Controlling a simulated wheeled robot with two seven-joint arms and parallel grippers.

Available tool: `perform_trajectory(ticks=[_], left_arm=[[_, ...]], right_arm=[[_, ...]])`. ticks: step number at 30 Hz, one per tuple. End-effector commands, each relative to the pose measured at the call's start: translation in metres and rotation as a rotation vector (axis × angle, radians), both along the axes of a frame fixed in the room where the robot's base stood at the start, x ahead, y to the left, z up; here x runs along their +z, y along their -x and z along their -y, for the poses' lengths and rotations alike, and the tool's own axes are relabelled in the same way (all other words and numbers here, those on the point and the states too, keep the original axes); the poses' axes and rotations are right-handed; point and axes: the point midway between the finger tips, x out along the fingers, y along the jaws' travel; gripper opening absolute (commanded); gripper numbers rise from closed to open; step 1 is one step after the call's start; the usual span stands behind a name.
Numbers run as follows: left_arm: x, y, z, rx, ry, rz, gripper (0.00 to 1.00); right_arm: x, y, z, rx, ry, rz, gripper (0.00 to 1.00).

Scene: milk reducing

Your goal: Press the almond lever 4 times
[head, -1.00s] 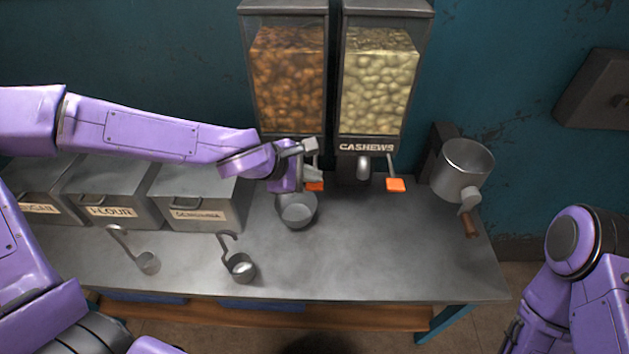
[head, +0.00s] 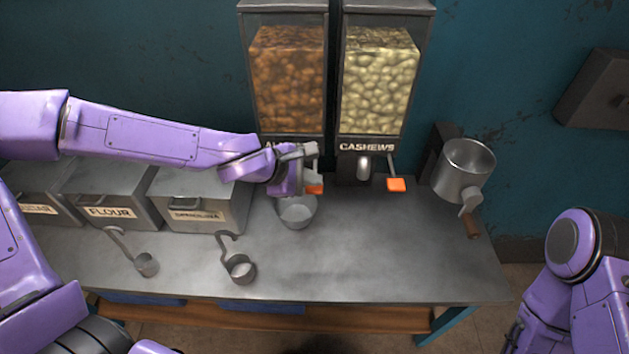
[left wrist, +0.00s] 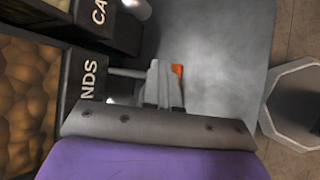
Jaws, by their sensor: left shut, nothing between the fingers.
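The almond dispenser (head: 287,85), full of brown nuts, stands at the back of the table; my left wrist covers most of its label. It also shows in the left wrist view (left wrist: 25,95). Its orange lever (head: 315,189) sticks out just beside my left gripper (head: 312,158), and a bit of the orange shows past the fingertips in the left wrist view (left wrist: 178,70). My left gripper is shut and empty, at the lever; I cannot tell whether it touches it. A metal bowl (head: 298,213) stands below. My right gripper is not clearly in view; only my right arm shows.
The cashew dispenser (head: 375,85) with its own orange lever (head: 396,185) stands to the right. A wall-mounted metal pot with a crank (head: 466,165) is further right. Lidded bins (head: 200,205) and two ladles (head: 240,268) are on the left. The table's front right is clear.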

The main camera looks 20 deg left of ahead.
Motion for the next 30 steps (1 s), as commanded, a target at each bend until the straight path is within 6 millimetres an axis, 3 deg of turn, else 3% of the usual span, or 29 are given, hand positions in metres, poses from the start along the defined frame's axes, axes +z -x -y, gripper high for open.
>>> perform_trajectory(ticks=[21,30], left_arm=[[-0.006,0.001,0.000,0.001,-0.001,-0.003,0.00],[0.008,0.000,0.000,0.001,-0.001,-0.003,0.00]], right_arm=[[-0.004,0.000,0.000,0.000,0.000,0.000,0.43],[0.013,0.000,0.000,0.000,0.000,0.000,0.43]])
